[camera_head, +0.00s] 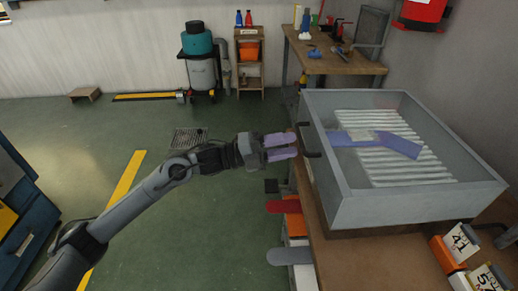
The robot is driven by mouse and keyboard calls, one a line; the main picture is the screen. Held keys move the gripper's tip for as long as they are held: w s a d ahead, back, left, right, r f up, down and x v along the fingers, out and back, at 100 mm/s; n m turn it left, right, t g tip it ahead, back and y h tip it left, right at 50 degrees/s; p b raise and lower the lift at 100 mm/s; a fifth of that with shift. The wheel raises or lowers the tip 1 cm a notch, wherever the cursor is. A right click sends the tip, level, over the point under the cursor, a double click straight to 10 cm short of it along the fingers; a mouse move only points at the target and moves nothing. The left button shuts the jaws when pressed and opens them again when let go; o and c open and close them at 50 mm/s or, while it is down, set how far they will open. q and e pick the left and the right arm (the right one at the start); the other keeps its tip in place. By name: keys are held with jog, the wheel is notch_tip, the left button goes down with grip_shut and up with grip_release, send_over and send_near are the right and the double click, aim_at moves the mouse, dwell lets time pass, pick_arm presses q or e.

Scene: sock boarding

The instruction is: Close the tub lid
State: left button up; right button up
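The tub (345,208) is a large grey open-topped box on the brown workbench at the right. White ribs (405,170) line its floor, and a bluish-purple sock-like piece (398,144) lies across them. I cannot make out a separate lid. A dark handle (312,155) sticks out from the tub's left side. My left gripper (295,146), with two lavender fingers, is just left of that handle and the bench edge. Its fingers are apart with a narrow gap and nothing visible between them. It appears not to touch the tub. My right gripper is not in view.
Number-marked boxes (461,243) stand at the bench's front right. Red and grey flat pieces (284,206) stick out below the bench's left edge. A second workbench (335,62) with tools stands behind. The green floor on the left is mostly clear.

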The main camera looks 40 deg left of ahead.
pick_arm(q)
jog(key=p+v, duration=0.2)
jog(key=v, duration=0.7)
jog(key=shift+s+a+f+p, duration=0.2)
jog(key=shift+a+p, duration=0.05)
jog(key=shift+p, duration=0.15)
jog(key=s+d+n+t+y+p, duration=0.2)
jog(key=s+d+n+y+p, duration=0.25)
jog(key=d+n+p, duration=0.45)
jog(key=s+d+n+t+y+p, duration=0.1)
jog(key=s+d+n+y+p, duration=0.45)
jog(key=p, duration=0.55)
jog(key=s+a+f+n+g+y+p, duration=0.2)
jog(key=s+n+g+y, duration=0.1)
jog(key=s+n+g, duration=0.35)
jog(key=s+a+f+n+g+y+p, duration=0.1)
jog(key=s+a+f+n+g+y, duration=0.15)
jog(key=s+n+g, duration=0.4)
notch_tip(320, 180, up, 37)
jog(key=s+m+p, duration=0.1)
jog(key=s+p, duration=0.2)
jog(key=p, duration=3.5)
jog(key=shift+r+t, duration=0.15)
jog(key=shift+t, duration=0.25)
